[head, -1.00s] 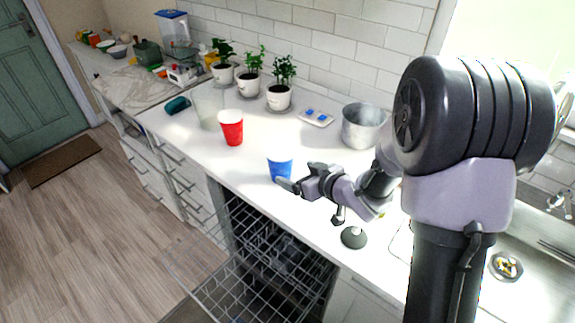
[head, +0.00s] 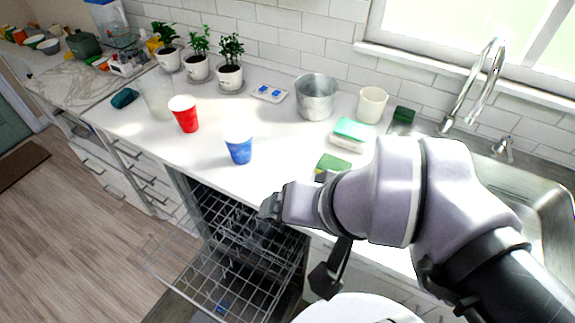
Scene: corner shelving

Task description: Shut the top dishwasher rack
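The top dishwasher rack (head: 190,270) is a grey wire rack pulled out from under the counter. Its outer end reaches left over the floor. A lower part of the dishwasher shows dimly through its wires. My gripper (head: 270,207) is near the counter's front edge, in the picture just above the inner right part of the rack. I cannot tell how far it is from the wires. My arm hides part of the gripper, and the gap between its fingers cannot be made out.
A blue cup (head: 239,150) and a red cup (head: 185,116) stand on the white counter (head: 205,160). A metal pot (head: 316,97), sponges (head: 350,134) and the sink (head: 540,215) lie to the right. Open floor (head: 85,245) lies left of the rack.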

